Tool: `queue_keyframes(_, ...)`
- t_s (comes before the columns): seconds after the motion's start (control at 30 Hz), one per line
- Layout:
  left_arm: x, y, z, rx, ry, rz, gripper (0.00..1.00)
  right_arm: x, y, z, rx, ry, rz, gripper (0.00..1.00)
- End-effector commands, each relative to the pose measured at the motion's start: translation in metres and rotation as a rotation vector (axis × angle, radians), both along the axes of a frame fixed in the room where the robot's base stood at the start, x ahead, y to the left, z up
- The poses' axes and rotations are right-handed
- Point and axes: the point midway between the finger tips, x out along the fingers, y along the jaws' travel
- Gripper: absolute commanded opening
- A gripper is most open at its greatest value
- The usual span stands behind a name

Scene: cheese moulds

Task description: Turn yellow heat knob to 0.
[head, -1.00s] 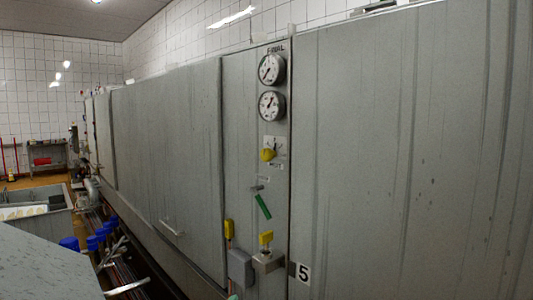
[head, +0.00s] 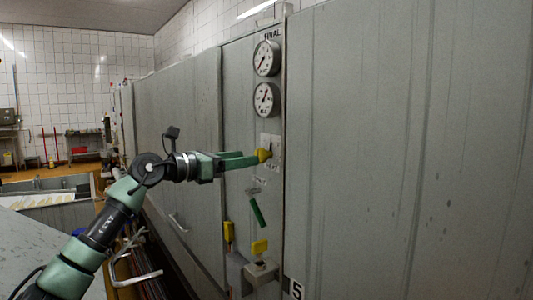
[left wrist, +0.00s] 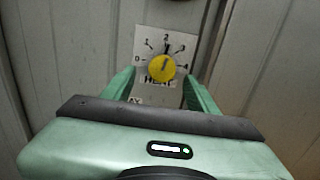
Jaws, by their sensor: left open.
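The yellow heat knob (head: 264,155) is on the grey cabinet panel below two round gauges. In the left wrist view the knob (left wrist: 161,68) sits on a white dial plate (left wrist: 148,46) marked from 0 at left, with HEAT below. Its black pointer is up, close to the 2. My left gripper (head: 256,158) is open, its green fingers reaching the knob from the left. In the left wrist view the fingers (left wrist: 159,74) lie on either side of the knob, with gaps showing. I cannot tell how deep they reach around it. My right gripper is out of view.
An upper gauge (head: 266,58) and a lower gauge (head: 266,99) are above the knob. A green lever (head: 257,212) hangs below it. Yellow handles (head: 228,231) (head: 260,247) are lower down. A grey metal surface (head: 30,250) is at lower left.

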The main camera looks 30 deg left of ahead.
Motion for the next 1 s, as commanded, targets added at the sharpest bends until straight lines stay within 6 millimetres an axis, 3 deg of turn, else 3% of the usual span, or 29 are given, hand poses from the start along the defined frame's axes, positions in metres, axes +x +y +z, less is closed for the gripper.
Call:
queue_keyframes(0.1,0.02,-0.01,0.005,-0.004,0.001,-0.005,0.58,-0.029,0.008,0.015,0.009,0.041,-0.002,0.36)
queue_keyframes(0.23,0.038,-0.018,0.004,-0.004,0.001,-0.005,0.58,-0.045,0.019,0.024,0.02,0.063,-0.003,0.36)
queue_keyframes(0.37,0.05,-0.023,0.003,-0.004,0.0,-0.004,0.58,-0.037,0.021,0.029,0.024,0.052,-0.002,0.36)
queue_keyframes(0.53,0.055,-0.024,0.0,-0.002,0.0,-0.003,0.58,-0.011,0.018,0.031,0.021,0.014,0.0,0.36)
queue_keyframes(0.7,0.055,-0.025,0.0,-0.002,0.0,-0.003,0.58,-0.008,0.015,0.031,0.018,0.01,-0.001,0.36)
queue_keyframes(0.77,0.055,-0.025,0.0,-0.002,0.0,-0.003,0.45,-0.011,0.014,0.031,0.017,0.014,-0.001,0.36)
queue_keyframes(0.9,0.055,-0.025,0.0,-0.002,0.0,-0.003,0.06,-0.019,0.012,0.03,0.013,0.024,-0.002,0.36)
queue_keyframes(0.93,0.055,-0.025,0.0,-0.002,0.0,-0.003,0.0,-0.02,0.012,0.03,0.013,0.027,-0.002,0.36)
queue_keyframes(1.0,0.055,-0.025,0.0,-0.003,0.0,-0.003,0.0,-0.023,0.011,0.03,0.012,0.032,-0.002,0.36)
